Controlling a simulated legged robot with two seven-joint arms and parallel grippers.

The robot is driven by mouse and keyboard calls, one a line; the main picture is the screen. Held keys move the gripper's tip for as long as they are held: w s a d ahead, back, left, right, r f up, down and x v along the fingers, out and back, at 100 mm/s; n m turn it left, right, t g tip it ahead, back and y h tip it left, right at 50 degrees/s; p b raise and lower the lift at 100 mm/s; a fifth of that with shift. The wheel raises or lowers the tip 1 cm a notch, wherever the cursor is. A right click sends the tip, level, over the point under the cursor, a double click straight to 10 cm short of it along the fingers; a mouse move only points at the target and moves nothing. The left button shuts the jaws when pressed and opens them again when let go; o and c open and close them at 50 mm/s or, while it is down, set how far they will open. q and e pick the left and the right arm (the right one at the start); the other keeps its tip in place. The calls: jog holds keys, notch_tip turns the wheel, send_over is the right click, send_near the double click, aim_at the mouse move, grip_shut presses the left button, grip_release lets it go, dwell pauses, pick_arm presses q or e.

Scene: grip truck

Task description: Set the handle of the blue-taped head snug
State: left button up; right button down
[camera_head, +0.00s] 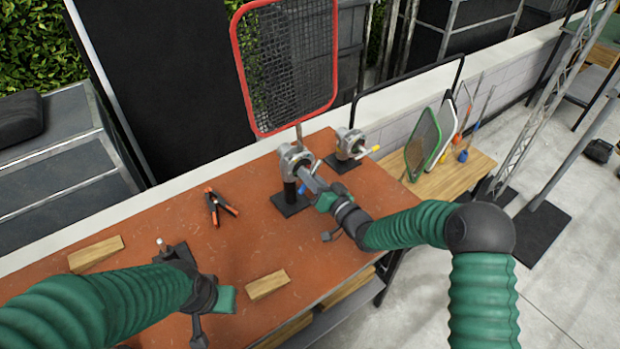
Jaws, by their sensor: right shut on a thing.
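The blue-taped head (292,158) is a grey metal grip head on a short black post with a square base, on the orange-brown bench top. A bit of blue (302,188) shows low beside it, at its handle. A red-framed mesh screen (285,65) rises from this head. My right gripper (312,181) reaches in from the right and is shut on the handle, hiding most of it. My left gripper (222,300) is low over the bench at the left front, away from the heads. Its fingertips are hidden.
A second grip head (349,143) with a yellow-tipped handle (375,149) stands close behind to the right. An orange-handled clamp (218,203) and wooden blocks (96,253) (268,284) lie on the bench. Framed screens (423,145) stand on the right. The bench's right front is clear.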

jog(key=shift+w+d+r+m, duration=0.15)
jog(key=shift+w+r+m, duration=0.15)
jog(key=shift+r, duration=0.3)
jog(key=c, duration=1.7)
grip_release()
jog(key=o, duration=0.3)
jog(key=shift+f, duration=0.1)
jog(key=shift+o, duration=0.5)
jog(key=shift+w+f, duration=0.15)
jog(key=shift+f, duration=0.2)
jog(key=shift+s, duration=0.35)
jog(key=b+v, duration=0.2)
jog(key=v, duration=1.4)
jog(key=shift+b, duration=0.35)
jog(key=shift+d, duration=0.15)
